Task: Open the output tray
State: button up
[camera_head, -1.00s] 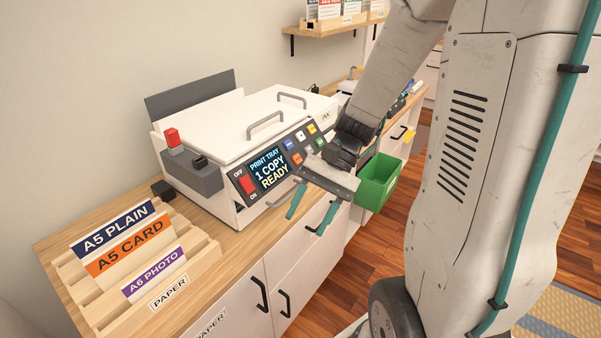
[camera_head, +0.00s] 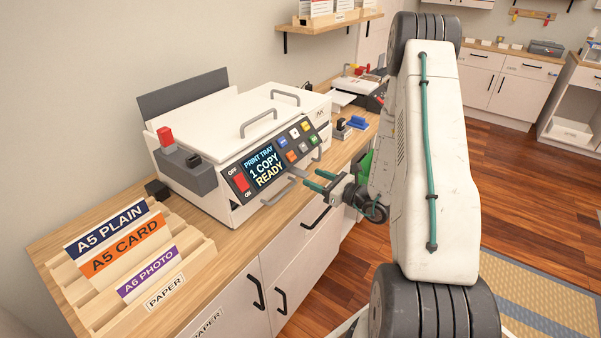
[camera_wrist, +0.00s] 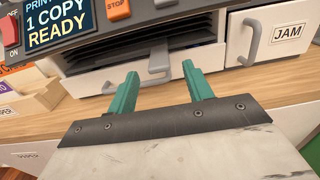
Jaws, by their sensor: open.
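The white printer (camera_head: 215,130) stands on the wooden counter, and its screen reads "PRINT TRAY 1 COPY READY". In the wrist view, a dark slot lies under the panel, with a white tray front (camera_wrist: 100,77) low in it. A grey handle (camera_wrist: 157,62) on that front shows between my fingers, and part of it is hidden by them. The tray looks pushed in. My gripper (camera_head: 312,181) is open and empty, its teal fingers pointing at the printer front. It also shows in the wrist view (camera_wrist: 159,70), a little short of the handle; contact is not visible.
A JAM door (camera_wrist: 285,35) with its own grey handle is just right of the slot. The paper rack (camera_head: 125,265) stands at the counter's left. Stamps (camera_head: 350,125) sit right of the printer. A green bin (camera_head: 364,163) is partly behind my arm.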

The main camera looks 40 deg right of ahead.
aim_at(307, 175)
jog(key=x, duration=0.6)
jog(key=shift+w+a, duration=0.15)
jog(key=shift+w, duration=0.1)
